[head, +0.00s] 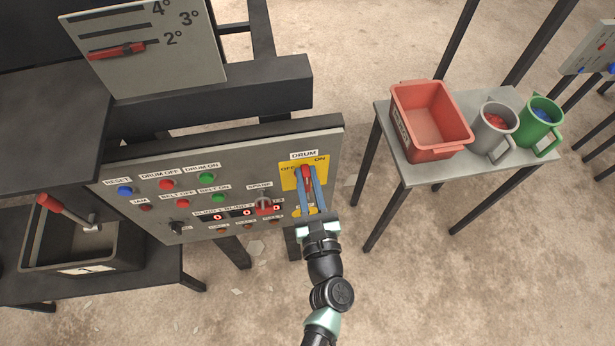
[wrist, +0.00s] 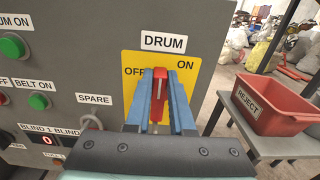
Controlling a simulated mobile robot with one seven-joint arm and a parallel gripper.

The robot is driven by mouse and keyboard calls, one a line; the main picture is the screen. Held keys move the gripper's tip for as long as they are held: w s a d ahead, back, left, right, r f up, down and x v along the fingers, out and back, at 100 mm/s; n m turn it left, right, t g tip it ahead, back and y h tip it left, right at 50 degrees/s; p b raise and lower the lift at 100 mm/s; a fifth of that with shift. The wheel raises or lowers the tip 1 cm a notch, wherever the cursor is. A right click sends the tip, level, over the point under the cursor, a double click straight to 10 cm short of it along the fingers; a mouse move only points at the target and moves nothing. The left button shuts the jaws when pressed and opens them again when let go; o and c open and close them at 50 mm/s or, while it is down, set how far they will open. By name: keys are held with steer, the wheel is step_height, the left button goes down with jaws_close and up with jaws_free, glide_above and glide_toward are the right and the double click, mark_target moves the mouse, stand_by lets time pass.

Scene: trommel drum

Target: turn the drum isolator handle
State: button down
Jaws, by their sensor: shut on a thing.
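The drum isolator handle (wrist: 159,83) is red and sits on a yellow plate (wrist: 135,62) marked OFF on the left and ON on the right, under a DRUM label. The handle points about straight up, between the two marks. It also shows in the head view (head: 306,176) at the right end of the grey control panel. My gripper (head: 310,190) reaches up to it from below. Its blue fingers (wrist: 159,98) lie on both sides of the handle and are shut on it.
A side table (head: 393,152) at right holds a red REJECT bin (head: 441,152), a grey mug (head: 492,139) and a green mug (head: 535,132).

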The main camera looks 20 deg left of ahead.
mark_target(292, 174)
steer(key=n+b, duration=0.3)
steer(key=a+f+n+b, duration=0.1)
steer(key=n+b, duration=0.2)
steer(key=s+n+b, duration=0.1)
steer(key=n+b, duration=0.2)
steer(key=shift+a+f, duration=0.2)
steer(key=shift+a, duration=0.15)
steer(key=n+b, duration=0.1)
steer(key=n, duration=0.1)
steer(key=n+b, duration=0.1)
steer(key=b, duration=0.1)
steer(key=f+n+b, duration=0.1)
steer(key=n+b, duration=0.1)
steer(key=shift+s+a+n, duration=0.25)
steer(key=shift+n, duration=0.05)
steer(key=shift+f+n+b, duration=0.2)
steer(key=shift+n+b, duration=1.3)
steer(key=c, duration=0.8)
jaws_free()
